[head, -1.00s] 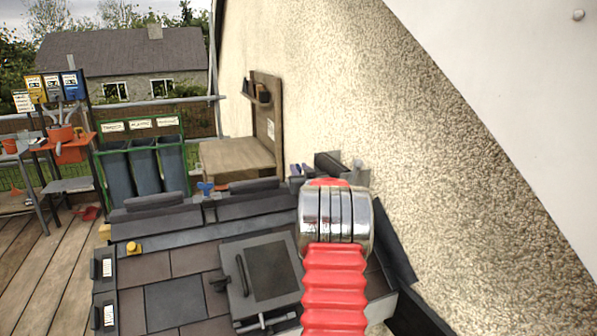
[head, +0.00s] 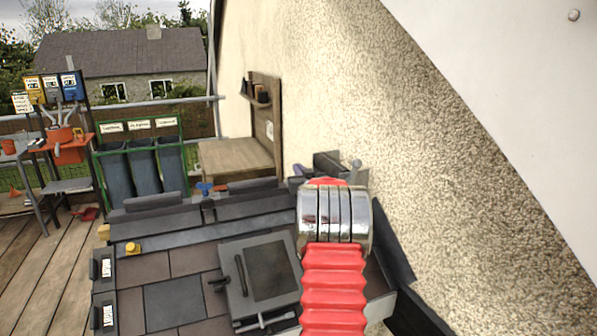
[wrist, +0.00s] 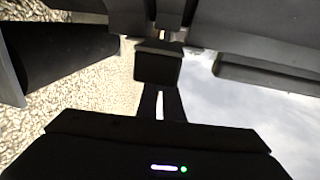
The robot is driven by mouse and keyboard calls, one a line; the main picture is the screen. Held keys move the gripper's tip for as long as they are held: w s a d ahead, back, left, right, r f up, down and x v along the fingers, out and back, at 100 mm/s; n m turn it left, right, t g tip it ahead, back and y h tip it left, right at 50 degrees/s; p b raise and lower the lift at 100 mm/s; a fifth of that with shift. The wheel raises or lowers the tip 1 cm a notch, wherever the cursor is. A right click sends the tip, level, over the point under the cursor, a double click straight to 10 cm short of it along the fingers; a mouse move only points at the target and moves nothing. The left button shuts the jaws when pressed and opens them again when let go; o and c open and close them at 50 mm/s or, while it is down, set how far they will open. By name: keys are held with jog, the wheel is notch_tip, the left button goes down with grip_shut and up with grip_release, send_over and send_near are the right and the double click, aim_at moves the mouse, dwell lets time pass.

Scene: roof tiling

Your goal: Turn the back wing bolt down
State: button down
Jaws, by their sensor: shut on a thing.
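My gripper (wrist: 160,105) reaches up from the bottom of the wrist view, its dark fingers close together at a dark block. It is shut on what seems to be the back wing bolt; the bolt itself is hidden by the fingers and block. In the head view my red and chrome arm covers the gripper and the spot it works at. A blue wing bolt (head: 204,188) stands on the ridge between two dark ridge tiles, left of my arm. A small purple-blue part (head: 297,170) shows just beside my arm at the ridge's far end; I cannot tell its shape.
The slate roof (head: 174,300) with a grey roof window (head: 262,275) lies in front. A rough rendered wall (head: 400,150) rises close on the right. A wooden bench (head: 235,155) and green-framed bins (head: 145,168) stand behind. Dark roof parts crowd the top of the wrist view.

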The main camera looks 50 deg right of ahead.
jog(key=shift+w+a+m+g+h, duration=0.15)
jog(key=shift+w+m+g+h, duration=0.15)
jog(key=shift+w+h, duration=0.1)
jog(key=shift+w+a+m+g+h, duration=0.15)
jog(key=shift+m+g+h, duration=0.75)
jog(key=shift+g, duration=0.15)
jog(key=shift+w+a+m+g+h, duration=0.1)
jog(key=shift+w+m+g+h, duration=0.05)
jog(key=shift+m+g+h, duration=0.85)
jog(key=shift+w+r+m+g+h, duration=0.1)
jog(key=shift+m+g+h, duration=0.3)
jog(key=shift+g, duration=0.35)
jog(key=shift+w+r+m+g+h, duration=0.1)
jog(key=shift+m+g+h, duration=0.1)
jog(key=shift+m+g, duration=0.4)
jog(key=shift+w+a+m+g+h, duration=0.1)
jog(key=shift+m+g+h, duration=0.55)
jog(key=shift+g, duration=0.85)
jog(key=shift+r+m+g, duration=0.2)
jog(key=shift+m+g, duration=0.45)
jog(key=shift+g, duration=0.05)
jog(key=c, duration=2.2)
grip_release()
jog(key=shift+w+f, duration=0.1)
jog(key=o, duration=0.3)
jog(key=shift+f, duration=0.15)
jog(key=shift+s+f, duration=0.1)
jog(key=shift+s, duration=0.1)
